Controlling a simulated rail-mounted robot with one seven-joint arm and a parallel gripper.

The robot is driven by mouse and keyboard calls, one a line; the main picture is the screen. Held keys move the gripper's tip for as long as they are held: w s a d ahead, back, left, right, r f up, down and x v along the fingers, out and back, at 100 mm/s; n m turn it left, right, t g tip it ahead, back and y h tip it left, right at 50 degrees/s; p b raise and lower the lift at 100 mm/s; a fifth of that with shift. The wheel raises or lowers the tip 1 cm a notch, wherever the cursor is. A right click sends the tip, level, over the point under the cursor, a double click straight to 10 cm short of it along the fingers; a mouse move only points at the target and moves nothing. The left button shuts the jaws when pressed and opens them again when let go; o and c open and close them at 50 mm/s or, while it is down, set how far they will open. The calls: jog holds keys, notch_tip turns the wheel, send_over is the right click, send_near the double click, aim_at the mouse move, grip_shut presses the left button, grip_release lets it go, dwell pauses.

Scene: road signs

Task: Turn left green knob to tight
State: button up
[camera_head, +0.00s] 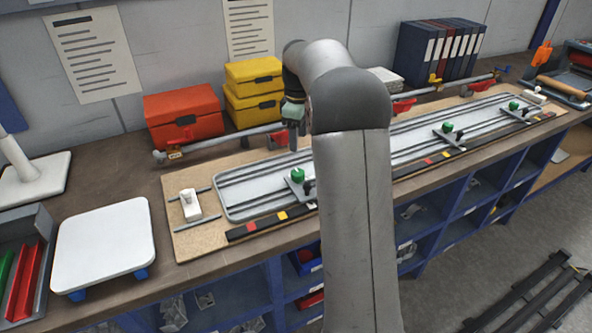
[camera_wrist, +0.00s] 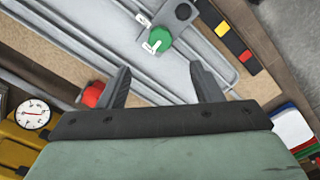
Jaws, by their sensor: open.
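The left green knob (camera_head: 298,175) sits on a small grey bracket on the long metal track board. It also shows in the wrist view (camera_wrist: 159,41), ahead of the fingertips, with small white labels beside it. My gripper (camera_wrist: 158,82) is open and empty, its two dark fingers apart. The knob lies beyond the fingers and no contact shows. In the head view my gripper (camera_head: 294,128) is behind and above the left knob, partly hidden by my arm. Two more green knobs, the middle one (camera_head: 447,127) and the right one (camera_head: 513,105), sit farther right along the board.
A long bar with red clamps (camera_head: 404,106) runs behind the board. A red toolbox (camera_head: 184,118) and yellow boxes (camera_head: 254,88) stand behind it. A white block (camera_head: 190,204) is on the board's left end. A white platform (camera_head: 104,243) stands left of the board.

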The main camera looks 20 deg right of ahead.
aim_at(298, 172)
notch_tip(298, 172, down, 12)
jog(key=shift+f+p, duration=0.25)
jog(key=shift+p, duration=0.3)
jog(key=c, duration=1)
